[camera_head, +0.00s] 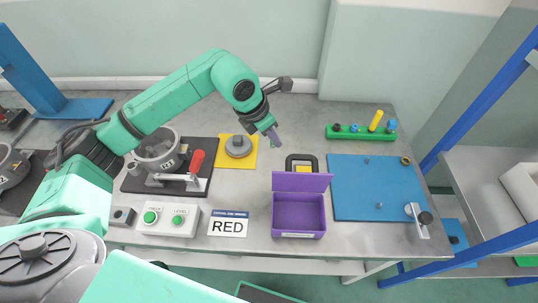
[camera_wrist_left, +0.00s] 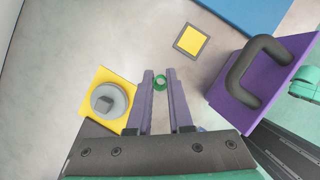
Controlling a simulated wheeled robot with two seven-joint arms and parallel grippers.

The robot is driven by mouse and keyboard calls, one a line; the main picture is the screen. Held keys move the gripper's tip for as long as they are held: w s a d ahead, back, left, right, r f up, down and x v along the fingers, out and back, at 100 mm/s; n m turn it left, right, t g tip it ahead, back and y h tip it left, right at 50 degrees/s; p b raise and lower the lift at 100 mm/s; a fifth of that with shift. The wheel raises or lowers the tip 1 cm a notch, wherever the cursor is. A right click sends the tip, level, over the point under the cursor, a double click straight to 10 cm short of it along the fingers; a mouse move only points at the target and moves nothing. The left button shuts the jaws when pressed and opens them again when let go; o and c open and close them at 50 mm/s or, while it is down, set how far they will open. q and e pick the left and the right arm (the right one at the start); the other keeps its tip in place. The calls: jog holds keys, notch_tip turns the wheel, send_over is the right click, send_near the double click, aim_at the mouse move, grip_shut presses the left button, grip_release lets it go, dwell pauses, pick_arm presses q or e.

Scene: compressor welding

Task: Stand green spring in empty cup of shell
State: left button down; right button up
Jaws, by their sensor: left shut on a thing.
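My left gripper (camera_head: 274,136) hangs above the table between the yellow plate and the purple box. In the left wrist view its purple fingers (camera_wrist_left: 160,76) are shut on the green spring (camera_wrist_left: 160,84), which shows as a small green ring between the tips. In the head view the spring is too small to make out. The shell (camera_head: 157,146) is a round grey metal housing in a dark fixture, to the left of the gripper. The inside of its cups is not clear from here. My right gripper is not in view.
A yellow plate (camera_head: 251,164) bears a grey round part (camera_head: 238,146). A red-handled clamp (camera_head: 195,162) stands beside the shell. A purple box (camera_head: 298,212) with raised lid, a blue mat (camera_head: 378,188) and a green peg rack (camera_head: 345,132) lie to the right. A button box (camera_head: 168,221) stands in front.

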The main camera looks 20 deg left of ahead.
pick_arm(q)
notch_tip(320, 180, down, 10)
jog(key=shift+w+f+p, duration=0.15)
jog(key=shift+p, duration=0.8)
jog(key=shift+a+f, duration=0.1)
jog(key=shift+a, duration=0.05)
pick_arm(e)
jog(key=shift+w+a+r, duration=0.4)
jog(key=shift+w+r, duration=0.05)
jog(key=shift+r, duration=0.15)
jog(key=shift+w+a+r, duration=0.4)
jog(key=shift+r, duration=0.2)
pick_arm(q)
jog(key=shift+f, duration=0.1)
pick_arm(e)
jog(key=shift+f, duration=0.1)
pick_arm(q)
jog(key=c, duration=0.8)
grip_release()
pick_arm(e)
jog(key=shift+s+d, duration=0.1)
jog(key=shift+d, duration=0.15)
